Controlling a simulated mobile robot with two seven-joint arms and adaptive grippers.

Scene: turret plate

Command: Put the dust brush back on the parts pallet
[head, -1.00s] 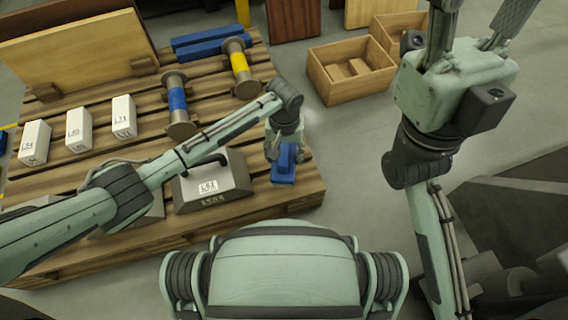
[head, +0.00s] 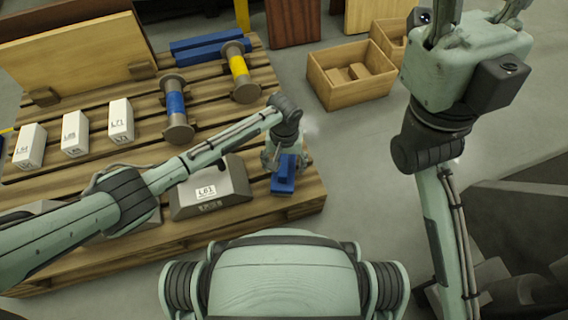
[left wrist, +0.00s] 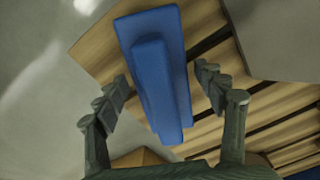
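The dust brush, a blue block-like piece with a narrower raised part (head: 284,183), lies at the near right corner of the parts pallet (head: 309,197). My left gripper (head: 284,165) points down right over it. In the left wrist view the blue brush (left wrist: 155,75) lies between the two fingers (left wrist: 163,93), with a visible gap on each side, so the gripper is open. The brush's underside is hidden. My right gripper (head: 478,18) is raised at the upper right, fingers apart and empty, its tips cut by the picture's edge.
A grey trapezoid block (head: 215,193) stands left of the brush. Blue (head: 175,105) and yellow (head: 239,68) spools, white boxes (head: 121,118) and blue bars (head: 208,46) are on the pallet.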

